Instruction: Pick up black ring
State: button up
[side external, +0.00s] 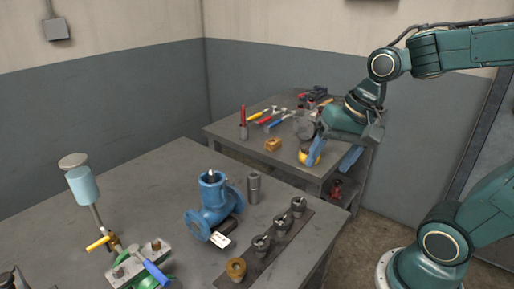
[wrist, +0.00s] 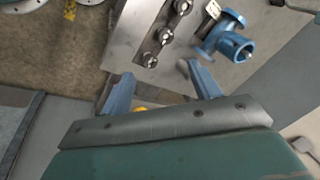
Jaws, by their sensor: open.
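I cannot pick out a black ring for certain in either view. A dark, rounded piece (side external: 235,227) lies beside the blue valve (side external: 211,204), partly hidden by it and a white tag. My gripper (side external: 330,164) is open over the right end of the back bench, its blue fingers pointing down. In the wrist view its fingers (wrist: 158,70) stand apart with nothing held between their tips. A small yellow thing (side external: 309,158) is close to the left finger; part of it shows at the gripper's edge in the wrist view (wrist: 140,110).
The back bench (side external: 225,132) carries hand tools and a brass block (side external: 272,144). A gap separates the benches.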

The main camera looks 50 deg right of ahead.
jog(key=w+d+f+m+g+y, duration=0.1)
jog(key=w+d+f+m+y, duration=0.2)
jog(key=m, duration=1.1)
jog(key=w+d+f, duration=0.1)
jog(key=w+f, duration=0.2)
jog(key=f, duration=0.1)
jog(key=shift+w+g, duration=0.4)
jog(key=shift+f, duration=0.1)
send_near(282, 222)
jog(key=shift+x, duration=1.15)
jog(key=shift+x, duration=2.6)
